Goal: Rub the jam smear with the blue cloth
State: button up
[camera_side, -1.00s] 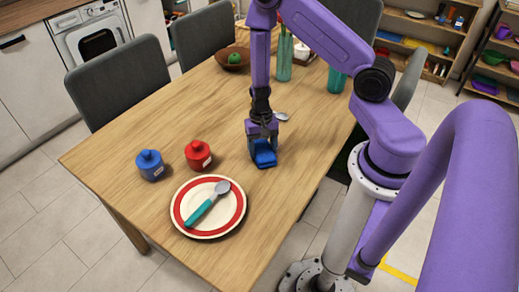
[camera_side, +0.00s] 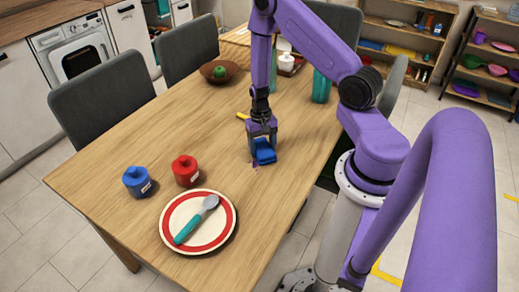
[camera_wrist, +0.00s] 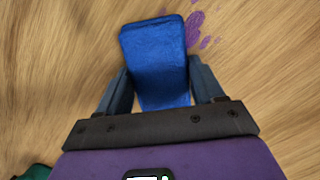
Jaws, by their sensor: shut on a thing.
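My gripper (camera_side: 263,137) is shut on the blue cloth (camera_side: 265,156), a folded block pointing down at the right part of the wooden table. In the wrist view the cloth (camera_wrist: 155,55) sits between the two fingers of my gripper (camera_wrist: 160,90). The jam smear shows as purple blotches (camera_wrist: 194,28) just right of the cloth's far end in the wrist view. In the side view a small purple trace (camera_side: 255,164) shows beside the cloth's lower edge. The cloth may hide more of the smear. I cannot tell whether the cloth touches the table.
A red-rimmed plate (camera_side: 169,232) with a teal-handled spoon (camera_side: 193,224) lies at the near end. A yellow-handled thing (camera_side: 242,115) lies behind my gripper. A brown bowl (camera_side: 220,72) stands farther back.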

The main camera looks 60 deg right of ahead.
aim_at(247, 174)
jog(key=shift+a, duration=5.3)
notch_tip(247, 174, up, 8)
jog(key=shift+r, duration=0.1)
